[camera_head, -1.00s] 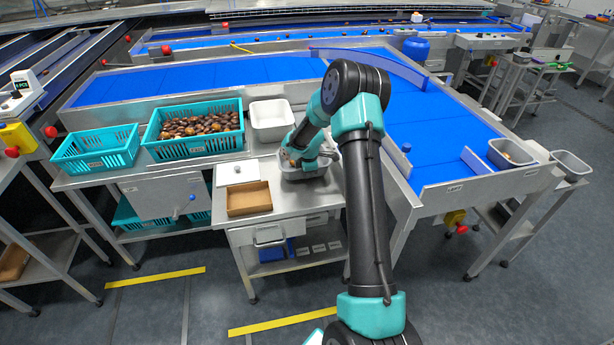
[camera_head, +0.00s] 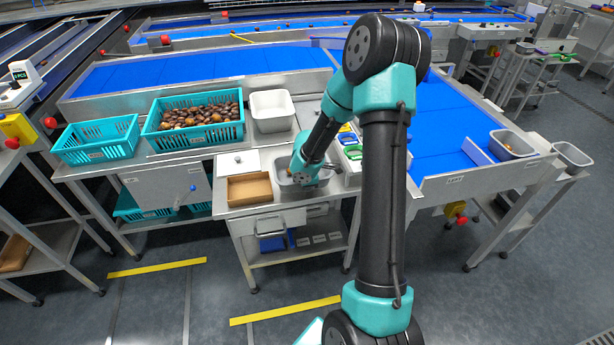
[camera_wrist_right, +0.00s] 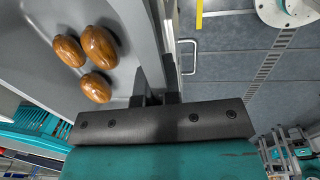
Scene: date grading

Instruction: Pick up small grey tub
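The small grey tub (camera_head: 281,178) is on or just above the steel bench, right of the cardboard tray, partly hidden by my right arm. In the right wrist view the grey tub (camera_wrist_right: 120,18) fills the upper left, with three brown dates (camera_wrist_right: 97,48) inside. My right gripper (camera_head: 303,176) is at the tub. In the wrist view its dark fingers (camera_wrist_right: 157,92) are close together, one on each side of the tub's wall, and look shut on it. I cannot tell whether the tub is clear of the bench. My left gripper is not in view.
A brown cardboard tray (camera_head: 250,201) and a white lidded box (camera_head: 238,172) stand close on the left. A white tub (camera_head: 271,128) and teal crates (camera_head: 196,143) are behind. Other grey tubs (camera_head: 514,157) stand far right, past the blue belt (camera_head: 440,150).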

